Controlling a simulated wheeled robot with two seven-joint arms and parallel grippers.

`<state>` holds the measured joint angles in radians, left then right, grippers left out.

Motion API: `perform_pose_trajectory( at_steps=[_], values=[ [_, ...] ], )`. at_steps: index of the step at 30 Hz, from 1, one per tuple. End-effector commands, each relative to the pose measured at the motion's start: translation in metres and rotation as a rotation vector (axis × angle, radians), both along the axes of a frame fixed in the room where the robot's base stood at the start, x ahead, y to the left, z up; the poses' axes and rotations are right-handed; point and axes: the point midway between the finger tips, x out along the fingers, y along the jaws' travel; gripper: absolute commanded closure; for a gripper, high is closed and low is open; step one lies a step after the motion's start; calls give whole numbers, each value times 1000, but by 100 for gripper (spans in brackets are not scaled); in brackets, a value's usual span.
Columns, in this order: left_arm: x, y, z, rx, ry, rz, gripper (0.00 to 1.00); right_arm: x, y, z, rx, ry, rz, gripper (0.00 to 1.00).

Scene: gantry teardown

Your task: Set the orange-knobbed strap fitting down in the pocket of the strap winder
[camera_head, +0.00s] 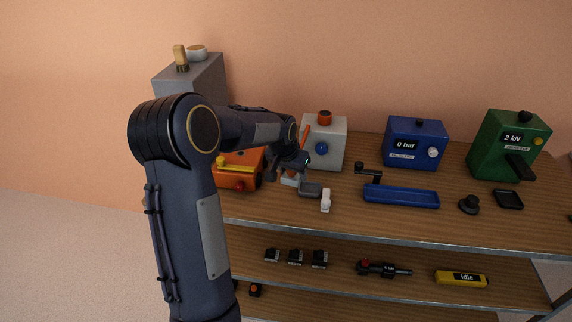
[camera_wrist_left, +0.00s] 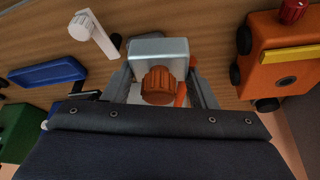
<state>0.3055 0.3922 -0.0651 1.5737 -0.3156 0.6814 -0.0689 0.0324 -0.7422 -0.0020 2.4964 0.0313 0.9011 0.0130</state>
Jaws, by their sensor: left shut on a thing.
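The strap fitting, a pale metal block with a ribbed orange knob (camera_wrist_left: 158,85), is between the fingers of my left gripper (camera_wrist_left: 162,88) in the left wrist view. My left gripper (camera_head: 292,173) is shut on it, low over the upper shelf in the head view, where the arm mostly hides the fitting. An orange machine (camera_head: 238,170) with a yellow bar and red knob stands left of the gripper; it also shows in the left wrist view (camera_wrist_left: 283,75). I cannot tell for certain which unit is the strap winder, and no pocket is clearly visible. My right gripper is out of view.
A white box (camera_head: 334,153) with a blue dial stands just behind the gripper. A blue tray (camera_head: 401,196), blue gauge box (camera_head: 415,145) and green box (camera_head: 506,148) are farther right. A lower shelf holds small parts.

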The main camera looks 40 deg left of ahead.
Motion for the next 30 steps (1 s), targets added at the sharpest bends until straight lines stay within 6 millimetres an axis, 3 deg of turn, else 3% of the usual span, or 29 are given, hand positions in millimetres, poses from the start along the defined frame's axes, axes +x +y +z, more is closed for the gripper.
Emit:
perform_pose_trajectory(
  at_steps=[18,30],
  values=[
    [-28,-143,-41,0,0,-116,94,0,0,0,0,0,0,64],
    [-40,-207,-60,0,0,-162,94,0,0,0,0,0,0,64]
  ],
)
